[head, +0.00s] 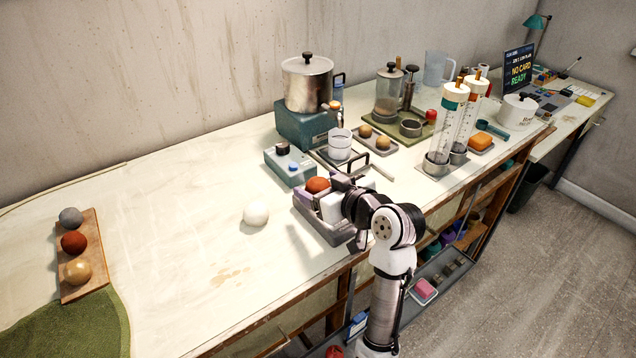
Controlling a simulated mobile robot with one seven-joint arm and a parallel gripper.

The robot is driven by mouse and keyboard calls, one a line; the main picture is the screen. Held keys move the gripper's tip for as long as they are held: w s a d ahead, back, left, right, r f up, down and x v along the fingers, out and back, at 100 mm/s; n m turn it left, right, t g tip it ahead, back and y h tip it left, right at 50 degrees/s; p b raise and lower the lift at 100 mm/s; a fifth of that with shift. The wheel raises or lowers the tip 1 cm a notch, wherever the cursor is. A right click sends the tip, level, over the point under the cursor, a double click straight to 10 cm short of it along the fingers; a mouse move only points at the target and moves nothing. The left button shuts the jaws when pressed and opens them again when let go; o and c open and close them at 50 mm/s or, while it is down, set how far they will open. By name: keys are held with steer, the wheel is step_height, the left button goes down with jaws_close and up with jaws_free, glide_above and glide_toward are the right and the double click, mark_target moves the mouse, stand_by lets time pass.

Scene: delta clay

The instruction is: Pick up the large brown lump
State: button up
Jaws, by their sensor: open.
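A large reddish-brown lump (317,185) sits in a grey tray (318,226) near the front edge of the bench. Another reddish-brown ball (73,242) lies on a wooden board (91,228) at the far left, between a grey ball (70,218) and a tan ball (77,271). My gripper (340,184) is over the right part of the tray, just right of the lump there. It is open; its fingers are small and partly hidden by my arm, so I cannot tell whether they touch anything.
A white ball (256,214) lies left of the tray. Behind the tray stand a teal control box (290,166) and a glass beaker (340,144). Two tall cylinders (447,130) stand to the right. The bench's left middle is clear.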

mark_target(318, 180)
steer(key=shift+w+a+f, duration=0.25)
steer(key=shift+w+a, duration=0.1)
steer(key=shift+w, duration=0.2)
steer(key=c, duration=1.2)
steer(key=shift+r, duration=0.15)
step_height(318, 180, up, 20)
steer(key=b, duration=0.1)
